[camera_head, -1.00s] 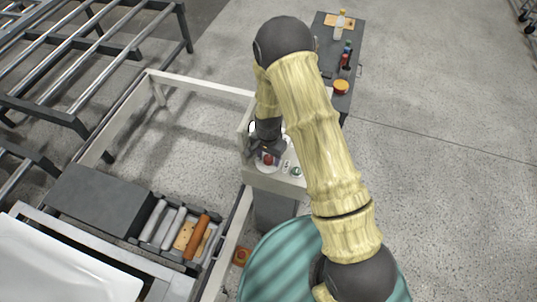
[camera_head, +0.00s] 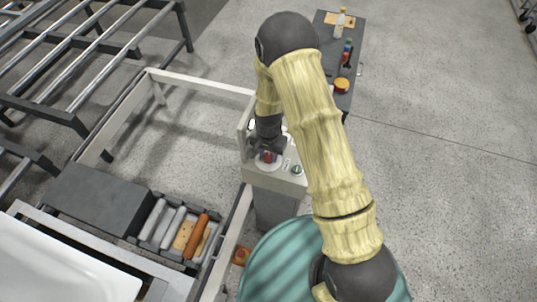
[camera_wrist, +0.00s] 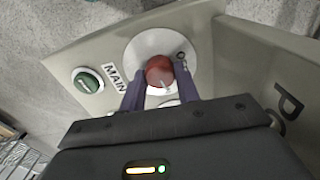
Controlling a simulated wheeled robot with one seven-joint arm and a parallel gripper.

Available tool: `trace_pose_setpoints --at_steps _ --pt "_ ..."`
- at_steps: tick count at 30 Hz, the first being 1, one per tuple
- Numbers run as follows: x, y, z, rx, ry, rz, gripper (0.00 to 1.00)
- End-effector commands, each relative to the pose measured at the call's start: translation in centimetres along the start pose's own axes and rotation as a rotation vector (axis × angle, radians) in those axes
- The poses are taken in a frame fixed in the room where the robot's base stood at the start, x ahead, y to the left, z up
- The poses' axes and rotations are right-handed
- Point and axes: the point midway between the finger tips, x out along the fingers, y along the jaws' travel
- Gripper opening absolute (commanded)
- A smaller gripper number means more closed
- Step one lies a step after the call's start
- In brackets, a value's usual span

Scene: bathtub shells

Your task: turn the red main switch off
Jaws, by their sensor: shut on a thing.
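The red main switch (camera_wrist: 159,72) is a round red knob on a pale disc, on top of a cream control box. In the wrist view a "MAIN" label stands to its left and an "OFF" mark lies at its upper right. My gripper (camera_wrist: 160,85) is shut on the knob, with one dark finger at each side. In the head view the red switch (camera_head: 268,157) shows just below my gripper (camera_head: 267,153). A small pale mark shows on the knob's near side; which setting it points at I cannot tell.
A green button (camera_wrist: 88,81) sits left of the switch, and shows in the head view (camera_head: 296,170). A teal round surface (camera_head: 275,265) lies in front of the box. A dark bench (camera_head: 335,80) with bottles stands behind. A tray of rollers (camera_head: 167,228) lies at lower left.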

Motion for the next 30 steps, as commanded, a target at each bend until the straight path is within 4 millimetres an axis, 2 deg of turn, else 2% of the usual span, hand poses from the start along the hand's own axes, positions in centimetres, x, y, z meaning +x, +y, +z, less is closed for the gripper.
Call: trace_pose_setpoints --at_steps 30 --pt "-0.03 -0.31 -0.09 -0.930 0.007 -0.004 0.09"
